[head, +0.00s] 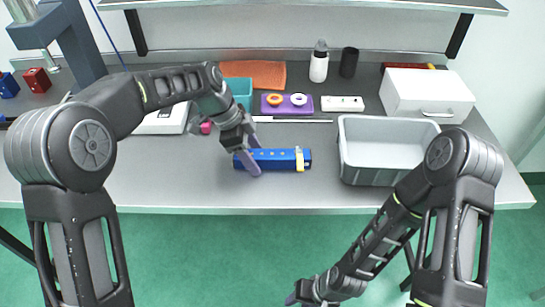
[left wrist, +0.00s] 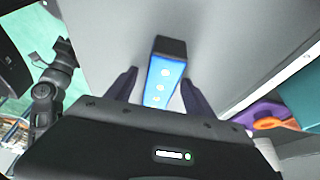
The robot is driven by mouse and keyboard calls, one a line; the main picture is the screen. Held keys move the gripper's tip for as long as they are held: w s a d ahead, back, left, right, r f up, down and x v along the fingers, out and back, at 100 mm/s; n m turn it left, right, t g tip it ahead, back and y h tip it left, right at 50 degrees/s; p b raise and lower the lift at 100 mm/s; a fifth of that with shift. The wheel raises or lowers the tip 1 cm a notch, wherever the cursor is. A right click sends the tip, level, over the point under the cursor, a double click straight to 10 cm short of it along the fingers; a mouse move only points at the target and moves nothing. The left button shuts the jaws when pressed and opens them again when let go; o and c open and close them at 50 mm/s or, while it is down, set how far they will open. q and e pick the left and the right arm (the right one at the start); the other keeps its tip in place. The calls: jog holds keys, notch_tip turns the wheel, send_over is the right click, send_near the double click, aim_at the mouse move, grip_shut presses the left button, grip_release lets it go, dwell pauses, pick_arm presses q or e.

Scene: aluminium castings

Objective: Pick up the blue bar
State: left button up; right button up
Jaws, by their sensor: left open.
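The blue bar (head: 275,158) lies flat on the grey table near its front edge, with a row of pale spots and a yellow band near its right end. My left gripper (head: 250,160) is at the bar's left part, its purple fingers pointing down. In the left wrist view the fingers (left wrist: 158,90) are apart, one on each side of the blue bar (left wrist: 163,80), with gaps visible. My right gripper (head: 298,294) is low in front of the table at the bottom of the head view; its fingers are too small and dark to read.
A grey bin (head: 350,176) stands right of the bar. Behind are a purple holder (head: 287,110) with two rings, a white power strip (head: 342,104), a teal bin (head: 240,88) and a white drawer box (head: 425,95). A thin rod (head: 300,121) lies behind the bar.

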pick_arm(q)
jog(key=shift+c, duration=0.2)
grip_shut()
dwell(0.7)
